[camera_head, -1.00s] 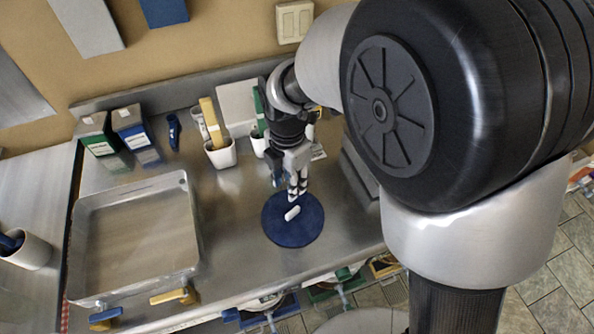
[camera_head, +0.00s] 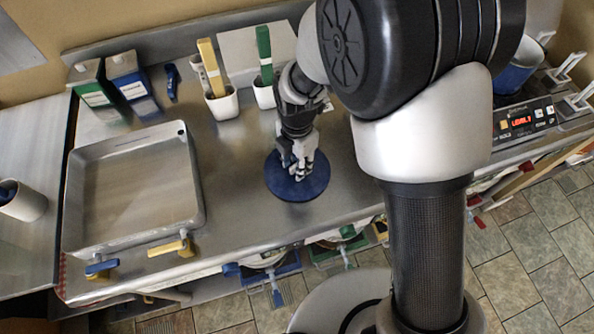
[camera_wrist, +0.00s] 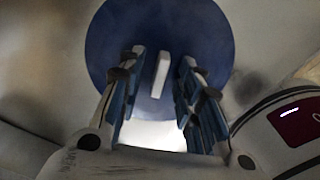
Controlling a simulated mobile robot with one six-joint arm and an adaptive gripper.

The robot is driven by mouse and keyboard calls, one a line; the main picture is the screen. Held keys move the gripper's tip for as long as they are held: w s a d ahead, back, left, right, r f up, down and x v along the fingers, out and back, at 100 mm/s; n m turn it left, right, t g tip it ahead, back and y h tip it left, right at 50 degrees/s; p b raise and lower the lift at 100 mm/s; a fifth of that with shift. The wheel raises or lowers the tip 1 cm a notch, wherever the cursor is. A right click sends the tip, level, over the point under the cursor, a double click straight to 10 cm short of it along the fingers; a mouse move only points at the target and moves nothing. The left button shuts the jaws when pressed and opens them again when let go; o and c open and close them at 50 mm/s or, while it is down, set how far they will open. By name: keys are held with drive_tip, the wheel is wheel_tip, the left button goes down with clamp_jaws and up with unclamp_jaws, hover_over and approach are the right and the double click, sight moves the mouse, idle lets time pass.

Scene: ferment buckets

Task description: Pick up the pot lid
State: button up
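The pot lid (camera_head: 283,184) is a round blue disc lying flat on the steel counter. Its white bar handle (camera_wrist: 161,75) shows in the wrist view, standing between my gripper's two fingers. My gripper (camera_head: 300,172) points down over the lid in the head view and hides the handle there. In the wrist view my gripper (camera_wrist: 158,88) is open, with a gap on each side of the handle. No contact with the handle shows.
White cups (camera_head: 222,106) holding yellow and green handled tools stand behind the lid. Cartons (camera_head: 131,85) stand at the back left. A control panel (camera_head: 525,122) is at the right.

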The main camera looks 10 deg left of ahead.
drive_tip(key=shift+c, duration=0.4)
clamp_jaws()
